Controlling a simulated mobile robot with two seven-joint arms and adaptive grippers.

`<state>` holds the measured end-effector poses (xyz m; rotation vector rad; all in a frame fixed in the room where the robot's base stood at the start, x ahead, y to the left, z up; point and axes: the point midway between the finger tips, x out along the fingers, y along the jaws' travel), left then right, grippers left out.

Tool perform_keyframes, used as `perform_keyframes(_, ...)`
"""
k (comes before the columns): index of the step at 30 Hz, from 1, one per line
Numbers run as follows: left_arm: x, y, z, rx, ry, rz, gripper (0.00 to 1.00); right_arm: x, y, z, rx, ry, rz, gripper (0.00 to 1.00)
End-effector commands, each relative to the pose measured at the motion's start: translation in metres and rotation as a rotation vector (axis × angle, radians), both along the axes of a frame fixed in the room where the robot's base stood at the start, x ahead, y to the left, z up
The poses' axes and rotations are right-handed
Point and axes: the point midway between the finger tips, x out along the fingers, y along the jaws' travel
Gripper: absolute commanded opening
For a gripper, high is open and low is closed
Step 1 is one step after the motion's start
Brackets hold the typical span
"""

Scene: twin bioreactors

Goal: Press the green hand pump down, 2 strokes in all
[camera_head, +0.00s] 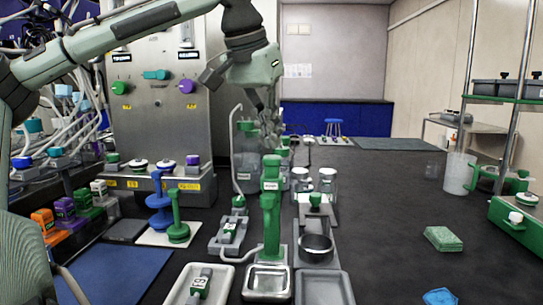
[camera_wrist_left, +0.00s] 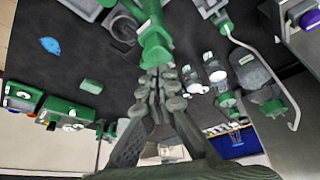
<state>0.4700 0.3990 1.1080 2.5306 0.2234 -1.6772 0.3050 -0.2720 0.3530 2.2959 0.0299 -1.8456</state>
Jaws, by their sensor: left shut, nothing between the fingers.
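The green hand pump (camera_head: 271,205) stands upright in the middle of the bench, with a pale label on its head and a metal tray at its foot. My left gripper (camera_head: 271,142) is shut and empty, pointing down just above and behind the pump's head. In the left wrist view the closed fingertips (camera_wrist_left: 160,78) meet the outline of the green pump (camera_wrist_left: 155,42); I cannot tell whether they touch it. My right gripper is in neither view.
A blue and a green stand (camera_head: 177,232) are left of the pump. Lidded jars (camera_head: 327,180) stand behind it to the right. A green sponge (camera_head: 443,239) and a blue cloth (camera_head: 440,296) lie on the right, with clear bench around them. Grey trays (camera_head: 324,287) are in front.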

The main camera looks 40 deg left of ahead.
Motion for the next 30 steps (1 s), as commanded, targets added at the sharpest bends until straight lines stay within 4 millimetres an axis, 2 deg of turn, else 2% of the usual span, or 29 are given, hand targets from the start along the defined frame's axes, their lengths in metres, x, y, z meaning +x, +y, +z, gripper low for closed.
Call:
perform_keyframes(15,0.0,0.0,-0.001,0.0,0.0,0.0,0.0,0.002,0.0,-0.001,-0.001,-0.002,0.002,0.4)
perform_keyframes(30,0.0,0.0,-0.02,0.0,0.001,-0.001,0.0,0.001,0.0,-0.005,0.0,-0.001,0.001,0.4)
